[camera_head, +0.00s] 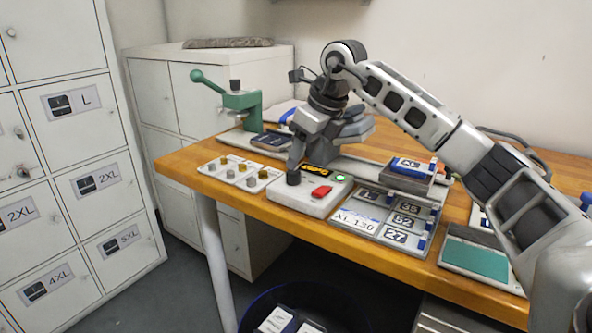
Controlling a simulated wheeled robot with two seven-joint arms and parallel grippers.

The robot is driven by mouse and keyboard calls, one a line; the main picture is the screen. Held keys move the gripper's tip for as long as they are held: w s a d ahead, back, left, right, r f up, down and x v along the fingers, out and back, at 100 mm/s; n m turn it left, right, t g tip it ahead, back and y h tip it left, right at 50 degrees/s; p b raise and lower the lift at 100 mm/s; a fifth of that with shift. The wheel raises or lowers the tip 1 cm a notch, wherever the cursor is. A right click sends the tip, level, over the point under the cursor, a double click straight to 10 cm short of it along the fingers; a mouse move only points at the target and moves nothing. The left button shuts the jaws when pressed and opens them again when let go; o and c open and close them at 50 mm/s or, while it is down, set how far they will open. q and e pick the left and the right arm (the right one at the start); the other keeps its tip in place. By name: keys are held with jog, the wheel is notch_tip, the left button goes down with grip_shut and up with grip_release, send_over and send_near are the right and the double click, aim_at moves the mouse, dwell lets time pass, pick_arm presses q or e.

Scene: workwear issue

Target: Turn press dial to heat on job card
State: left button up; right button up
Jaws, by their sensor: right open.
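The press control box (303,199) is a white block at the front of the wooden table. It carries a black dial (293,178), a red switch (321,191) and a lit green lamp (341,178). My right gripper (296,164) points down at the dial, open, its fingers right over or around it; I cannot tell whether they touch it. The dial's markings are not readable. The job card (354,218) reads "XL 130" and lies in a grey tray to the right of the box. My left gripper is not in view.
A green lever press (240,104) stands behind left. A white plate with several round pieces (240,174) lies left of the box. Numbered tiles (396,236) and a teal pad (475,258) lie right. Lockers (75,150) stand left; a dark bin (290,311) is below.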

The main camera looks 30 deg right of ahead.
aim_at(296, 172)
jog(key=x, duration=0.5)
jog(key=c, duration=1)
